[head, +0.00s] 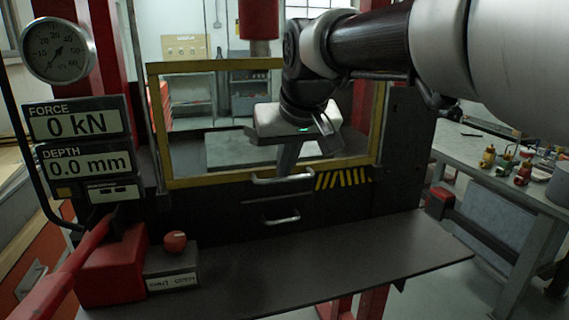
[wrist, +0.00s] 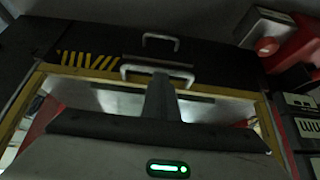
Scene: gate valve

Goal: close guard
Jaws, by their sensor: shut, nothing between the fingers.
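The guard (head: 158,120) is a yellow-framed clear panel on the front of a press. Its frame also shows in the wrist view (wrist: 215,90). A pale bar handle (head: 262,181) sits at its lower edge, and it shows in the wrist view (wrist: 130,72). My gripper (head: 287,171) is shut and empty, in front of the panel with its fingers pointing down. In the wrist view my fingertips (wrist: 160,78) overlap the handle's middle. I cannot tell whether they touch it. My gripper body hides part of the panel.
A second handle (head: 281,219) is on the black front below, near hazard stripes (head: 343,179). A dark shelf (head: 330,260) juts out, bare in the middle. A control box with a red knob (head: 175,241) and a red lever (head: 75,262) stand left. A workbench (head: 490,155) is right.

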